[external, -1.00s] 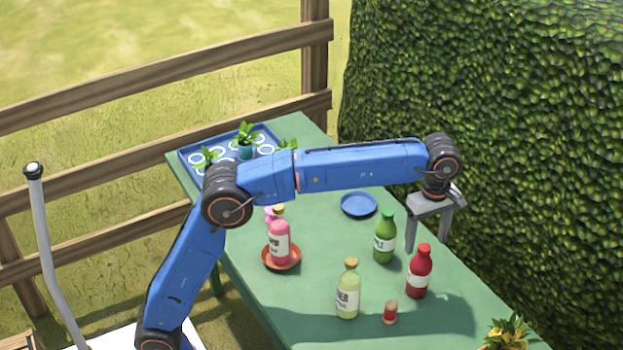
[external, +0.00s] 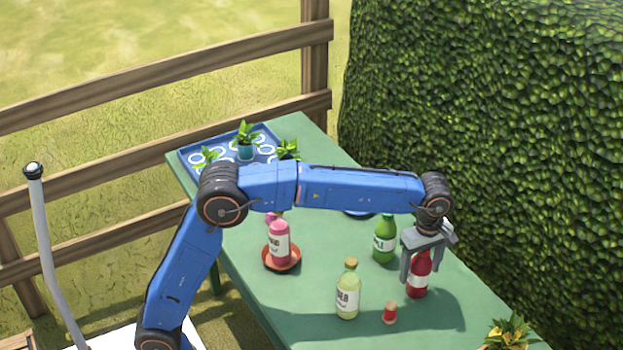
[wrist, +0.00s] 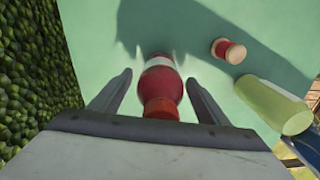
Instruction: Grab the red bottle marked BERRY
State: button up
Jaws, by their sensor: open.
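The red bottle (external: 419,277) stands upright on the green table, with a white label whose text I cannot read here. My gripper (external: 421,277) points down over it, with one finger on each side of the bottle's upper part. In the wrist view, the red bottle (wrist: 161,85) lies between the two open fingers (wrist: 160,92), with gaps visible on both sides. Its red cap is nearest the palm. The gripper is open and holds nothing.
A green bottle (external: 384,240) stands behind left of the red one. A pink bottle (external: 279,243) sits on an orange saucer (external: 268,264). A yellow-flowered plant (external: 507,333) is at front right.

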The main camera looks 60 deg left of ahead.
jog(key=c, duration=1.5)
